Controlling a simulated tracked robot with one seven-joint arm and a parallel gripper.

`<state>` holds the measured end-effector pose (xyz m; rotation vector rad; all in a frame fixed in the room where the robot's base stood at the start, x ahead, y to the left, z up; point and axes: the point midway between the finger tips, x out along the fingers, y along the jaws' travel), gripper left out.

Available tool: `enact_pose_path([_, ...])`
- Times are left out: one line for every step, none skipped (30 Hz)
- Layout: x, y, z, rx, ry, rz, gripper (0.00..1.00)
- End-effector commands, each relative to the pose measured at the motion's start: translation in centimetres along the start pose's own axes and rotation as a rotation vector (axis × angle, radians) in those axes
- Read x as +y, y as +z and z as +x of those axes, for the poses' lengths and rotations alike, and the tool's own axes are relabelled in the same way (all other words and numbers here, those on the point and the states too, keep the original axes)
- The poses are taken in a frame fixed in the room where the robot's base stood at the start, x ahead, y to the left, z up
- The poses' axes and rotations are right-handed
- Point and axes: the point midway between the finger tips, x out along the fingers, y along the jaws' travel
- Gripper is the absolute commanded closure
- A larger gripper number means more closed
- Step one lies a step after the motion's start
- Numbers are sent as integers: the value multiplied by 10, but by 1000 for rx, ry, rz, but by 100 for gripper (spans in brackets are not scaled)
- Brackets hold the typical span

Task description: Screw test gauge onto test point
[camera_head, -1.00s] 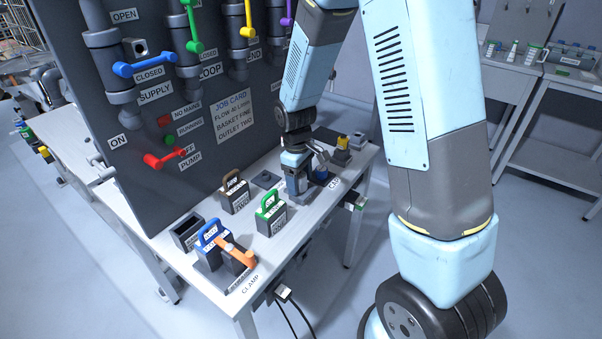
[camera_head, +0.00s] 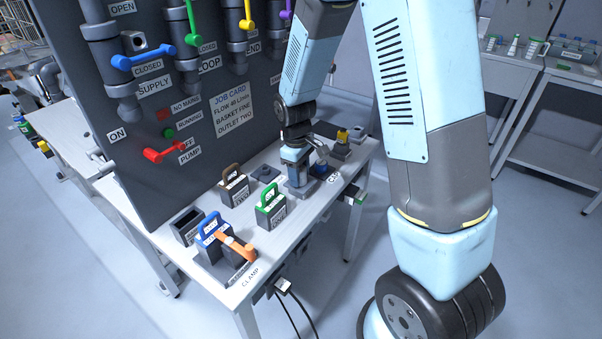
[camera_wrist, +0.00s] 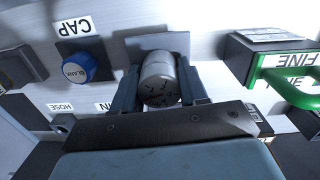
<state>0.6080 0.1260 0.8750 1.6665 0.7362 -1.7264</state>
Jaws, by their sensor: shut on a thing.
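My gripper (camera_wrist: 160,88) is shut on a grey metal cylinder, which I take to be the test gauge (camera_wrist: 158,70). Dark tick marks show on its end face, towards the wrist camera. A finger stands on each side of it. Behind the gauge lies a grey plate (camera_wrist: 165,42) on the bench; I cannot tell whether the gauge touches it. In the head view my gripper (camera_head: 298,183) points down over the right part of the bench, and the gauge is hidden there. I cannot make out the test point for certain.
A blue-topped blank cap (camera_wrist: 77,68) stands beside the gripper at the CAP label. A green-handled block (camera_head: 270,208), a brown-handled block (camera_head: 234,186) and a blue-handled block with an orange lever (camera_head: 236,246) stand on the bench. The dark valve panel (camera_head: 190,150) rises behind.

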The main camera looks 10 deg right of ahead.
Motion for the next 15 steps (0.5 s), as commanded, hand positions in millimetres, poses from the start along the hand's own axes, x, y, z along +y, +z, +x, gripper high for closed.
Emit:
enact_pose_path([0, 0, 0, 0, 0, 0, 99])
enact_pose_path([0, 0, 0, -1, 0, 1, 100])
enact_pose_path([0, 0, 0, 0, 0, 2, 100])
enact_pose_path([0, 0, 0, 0, 0, 6, 100])
enact_pose_path([0, 0, 0, 0, 0, 15, 100])
enact_pose_path([0, 0, 0, 0, 0, 38, 100])
enact_pose_path([0, 0, 0, 0, 0, 61, 100])
enact_pose_path([0, 0, 0, -1, 0, 90, 100])
enact_pose_path([0, 0, 0, -1, 0, 133, 100])
enact_pose_path([0, 0, 1, -1, 0, 166, 100])
enact_pose_path([0, 0, 1, -1, 1, 198, 100])
enact_pose_path([0, 0, 1, -1, 0, 238, 100])
enact_pose_path([0, 0, 1, -1, 0, 265, 100])
enact_pose_path([0, 0, 1, -1, 0, 290, 100])
enact_pose_path([0, 0, 1, -1, 0, 315, 100])
